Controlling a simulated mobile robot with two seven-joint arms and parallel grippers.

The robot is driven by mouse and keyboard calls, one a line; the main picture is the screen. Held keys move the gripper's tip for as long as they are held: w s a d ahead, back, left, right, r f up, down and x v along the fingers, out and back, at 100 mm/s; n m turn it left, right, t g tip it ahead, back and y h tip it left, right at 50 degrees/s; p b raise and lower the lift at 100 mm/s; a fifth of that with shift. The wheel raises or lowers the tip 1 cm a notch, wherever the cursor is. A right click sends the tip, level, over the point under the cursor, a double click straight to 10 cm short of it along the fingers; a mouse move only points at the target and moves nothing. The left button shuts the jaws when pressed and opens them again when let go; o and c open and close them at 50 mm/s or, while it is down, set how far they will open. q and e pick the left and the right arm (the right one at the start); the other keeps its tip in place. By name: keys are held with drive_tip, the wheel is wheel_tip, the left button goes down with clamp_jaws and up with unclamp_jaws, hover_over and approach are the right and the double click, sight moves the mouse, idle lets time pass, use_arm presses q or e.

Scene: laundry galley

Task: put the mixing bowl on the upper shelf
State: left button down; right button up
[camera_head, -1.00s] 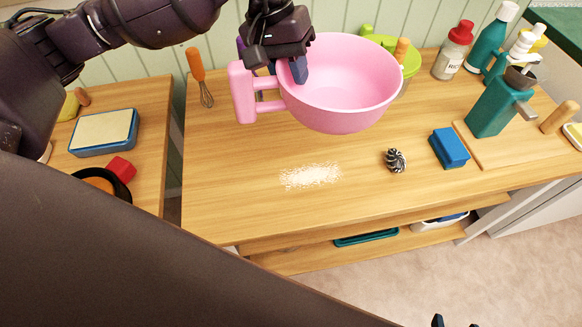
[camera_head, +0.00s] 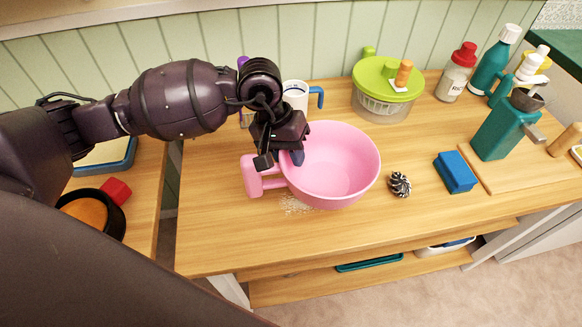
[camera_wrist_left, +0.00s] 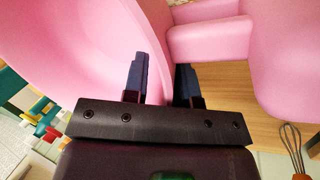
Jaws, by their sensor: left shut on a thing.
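The pink mixing bowl (camera_head: 335,165) with its side handle (camera_head: 253,176) is upright over the middle of the wooden worktop (camera_head: 225,225). My left gripper (camera_head: 296,157) is shut on the bowl's wall at the rim, close to the handle. In the left wrist view the two blue fingers stand on either side of the pink bowl wall (camera_wrist_left: 60,50). I cannot tell whether the bowl's base touches the worktop. A wooden shelf board (camera_head: 290,291) shows below the worktop. No shelf above the worktop is clearly in view. My right gripper is not in view.
White powder (camera_head: 292,203) lies partly hidden below the bowl. A dark striped ornament (camera_head: 399,184) and a blue sponge (camera_head: 456,172) are to the right. A mug (camera_head: 296,95) and a green-lidded spinner (camera_head: 388,85) stand behind. The worktop's front left is clear.

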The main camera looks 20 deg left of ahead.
sight(310, 169)
use_arm(q)
drive_tip(key=shift+f, duration=0.35)
drive_tip(key=shift+f+b, duration=0.3)
drive_tip(key=shift+f, duration=1.7)
drive_tip(key=shift+f, duration=0.1)
drive_tip(key=c, duration=1.4)
unclamp_jaws()
drive_tip(key=shift+f, duration=0.1)
drive_tip(key=o, duration=0.5)
